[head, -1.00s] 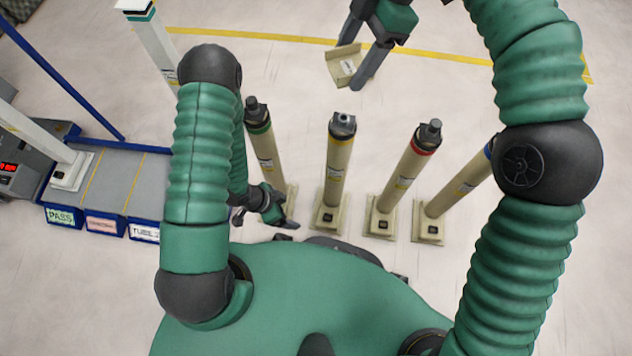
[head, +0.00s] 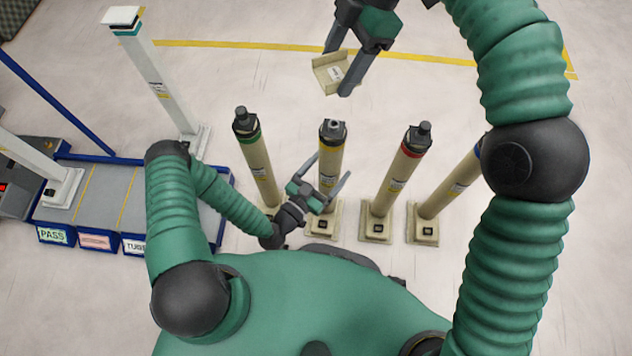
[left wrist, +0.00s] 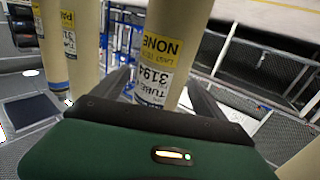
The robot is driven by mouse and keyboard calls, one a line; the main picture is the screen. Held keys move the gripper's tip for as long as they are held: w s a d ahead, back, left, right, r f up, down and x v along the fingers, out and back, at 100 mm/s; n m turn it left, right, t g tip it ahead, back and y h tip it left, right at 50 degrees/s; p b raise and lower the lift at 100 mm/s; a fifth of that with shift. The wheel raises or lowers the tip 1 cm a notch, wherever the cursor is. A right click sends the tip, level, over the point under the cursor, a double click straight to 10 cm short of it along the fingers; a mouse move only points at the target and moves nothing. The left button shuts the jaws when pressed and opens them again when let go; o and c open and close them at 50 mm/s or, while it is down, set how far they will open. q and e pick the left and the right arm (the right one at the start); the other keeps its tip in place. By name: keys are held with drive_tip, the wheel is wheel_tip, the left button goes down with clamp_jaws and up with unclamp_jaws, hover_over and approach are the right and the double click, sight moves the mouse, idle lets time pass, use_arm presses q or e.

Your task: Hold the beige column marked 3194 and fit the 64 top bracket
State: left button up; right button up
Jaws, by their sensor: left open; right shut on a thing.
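My right gripper (head: 336,70) is shut on the beige bracket (head: 331,73), a small folded plate with a white label, held above and beyond the column's top. The label's number is too small to read.
Similar beige columns stand at left with a green band (head: 256,160), at right with a red band (head: 404,170), and farther right with a blue band (head: 452,190). A white post (head: 160,80) and a blue-edged tray (head: 110,195) are at left.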

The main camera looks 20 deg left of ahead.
use_arm(q)
drive_tip(key=x, duration=0.3)
clamp_jaws()
use_arm(e)
drive_tip(key=shift+f+m+t+y, duration=0.25)
drive_tip(key=shift+f+m, duration=0.5)
drive_tip(key=shift+f, duration=0.6)
drive_tip(key=shift+f+m+t+y, duration=0.2)
drive_tip(key=shift+f+m, duration=0.55)
drive_tip(key=shift+f, duration=0.55)
drive_tip(key=shift+d, duration=0.1)
